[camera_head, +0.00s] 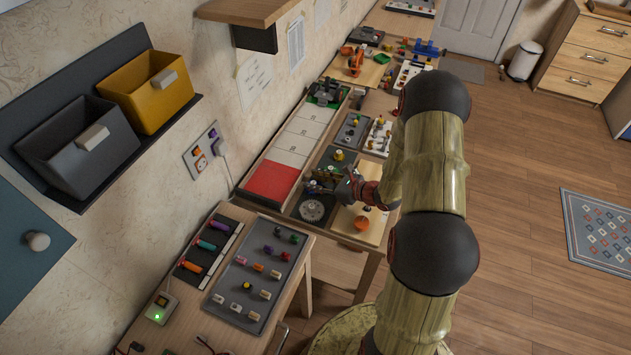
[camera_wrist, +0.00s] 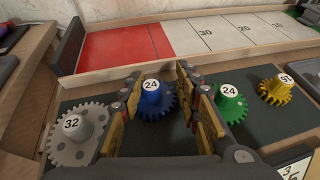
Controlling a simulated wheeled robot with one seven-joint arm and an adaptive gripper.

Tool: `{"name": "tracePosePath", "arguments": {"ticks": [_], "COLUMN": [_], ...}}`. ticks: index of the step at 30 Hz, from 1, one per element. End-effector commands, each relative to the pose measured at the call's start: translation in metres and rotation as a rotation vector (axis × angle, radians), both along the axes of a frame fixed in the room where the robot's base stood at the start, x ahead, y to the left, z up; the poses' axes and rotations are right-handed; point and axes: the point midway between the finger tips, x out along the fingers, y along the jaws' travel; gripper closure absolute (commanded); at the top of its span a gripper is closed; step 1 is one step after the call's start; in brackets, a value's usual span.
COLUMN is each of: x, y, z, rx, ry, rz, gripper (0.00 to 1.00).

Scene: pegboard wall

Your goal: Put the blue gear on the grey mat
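The blue gear (camera_wrist: 154,103), its hub marked 24, sits flat on a dark mat (camera_wrist: 180,142) in the wrist view. My gripper (camera_wrist: 157,78) is open, with one yellow-padded finger on each side of the gear. I see no clear contact with it. A plain grey mat (camera_head: 462,69) lies on the floor by the door. I cannot tell if the task means this mat or the dark one under the gears.
A grey gear marked 32 (camera_wrist: 80,135) stands left of my fingers. A green gear (camera_wrist: 229,104) and a yellow gear (camera_wrist: 275,91) stand to the right. A wooden-railed board with a red end (camera_wrist: 118,50) runs behind. A grey tray (camera_head: 237,317) holds small parts on the near table.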

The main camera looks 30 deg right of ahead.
Motion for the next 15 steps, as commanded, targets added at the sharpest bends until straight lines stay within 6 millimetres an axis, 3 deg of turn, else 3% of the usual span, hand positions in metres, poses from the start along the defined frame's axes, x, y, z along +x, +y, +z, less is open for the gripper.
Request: {"name": "tracePosePath", "arguments": {"ticks": [5,15], "x": [-0.0004,-0.0003], "y": [0.0004,0.0003], "z": [-0.0005,0.0031], "rx": [0.001,0.000], "ry": [0.001,0.001], "rz": [0.001,0.001], "gripper": [0.55,0.55]}}
